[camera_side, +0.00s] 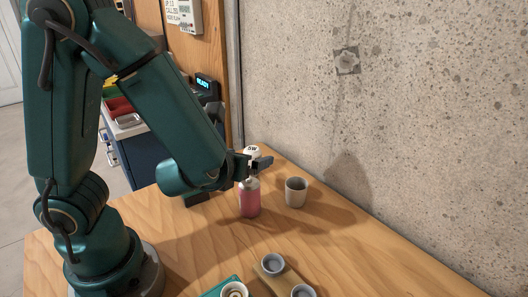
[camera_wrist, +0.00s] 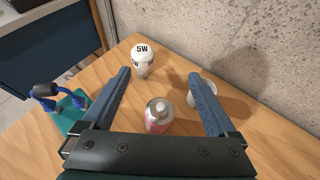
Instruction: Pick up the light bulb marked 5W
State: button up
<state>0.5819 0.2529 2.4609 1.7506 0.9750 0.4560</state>
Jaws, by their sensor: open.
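The white light bulb (camera_wrist: 143,56) marked 5W is on the wooden table near its far corner in the wrist view, ahead of my open fingers. It also shows in the side view (camera_side: 251,151), partly hidden behind my gripper. My gripper (camera_wrist: 160,88) is open and empty, with its two blue fingers apart. In the side view my gripper (camera_side: 262,165) is above the table, in front of the bulb and close over the pink bottle. I cannot tell how far the fingers are from the bulb.
A pink bottle (camera_side: 249,198) with a grey top stands below my gripper. A light cup (camera_side: 296,191) stands to its right. A board with small cups (camera_side: 273,264) and a teal item (camera_side: 222,287) are at the front. A concrete wall (camera_side: 400,110) bounds the right side.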

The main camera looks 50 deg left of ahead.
jog(key=w+a, duration=0.3)
jog(key=a, duration=0.3)
notch_tip(320, 180, down, 5)
jog(key=shift+w+r, duration=0.1)
jog(key=shift+r, duration=0.1)
jog(key=shift+x, duration=2.4)
jog(key=c, duration=1.5)
jog(key=shift+o, duration=0.2)
